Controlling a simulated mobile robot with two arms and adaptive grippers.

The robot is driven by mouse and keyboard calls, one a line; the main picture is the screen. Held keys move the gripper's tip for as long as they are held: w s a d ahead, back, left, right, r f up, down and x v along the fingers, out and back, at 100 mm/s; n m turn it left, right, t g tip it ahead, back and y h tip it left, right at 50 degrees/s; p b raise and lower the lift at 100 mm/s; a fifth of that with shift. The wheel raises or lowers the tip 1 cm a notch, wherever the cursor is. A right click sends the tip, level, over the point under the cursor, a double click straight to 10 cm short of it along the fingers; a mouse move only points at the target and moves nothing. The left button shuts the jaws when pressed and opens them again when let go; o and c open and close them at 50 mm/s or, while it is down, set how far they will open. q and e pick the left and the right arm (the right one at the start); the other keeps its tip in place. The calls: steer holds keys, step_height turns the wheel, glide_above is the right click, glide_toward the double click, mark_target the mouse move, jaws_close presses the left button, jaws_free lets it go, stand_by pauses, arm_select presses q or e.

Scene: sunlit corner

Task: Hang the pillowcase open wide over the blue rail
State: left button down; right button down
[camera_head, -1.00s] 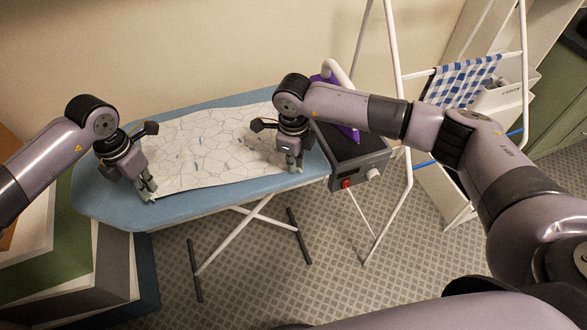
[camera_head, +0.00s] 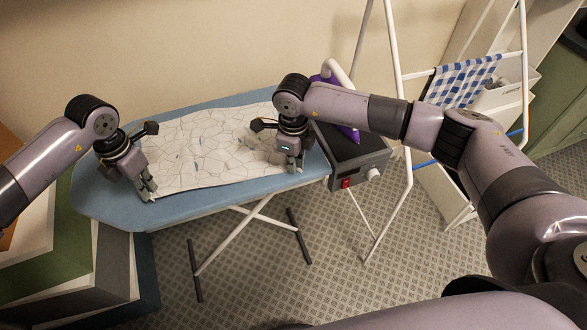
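The pillowcase (camera_head: 205,150), white with a thin dark crackle pattern, lies spread flat on the blue ironing board (camera_head: 105,205). My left gripper (camera_head: 150,196) points down at its near left corner. My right gripper (camera_head: 294,168) points down at its near right corner. Both sets of fingertips are at the cloth's edge, but I cannot tell whether they pinch it. The blue rail (camera_head: 425,164) is a low bar on the white drying rack (camera_head: 407,130) at the right, partly hidden by my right arm.
A purple iron (camera_head: 347,132) stands on a dark station (camera_head: 352,158) at the board's right end. A blue checked cloth (camera_head: 463,80) hangs on an upper bar of the rack. Boxes (camera_head: 115,265) stand below left. Patterned floor is open in front of the board.

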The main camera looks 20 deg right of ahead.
steer(key=shift+r, duration=2.55)
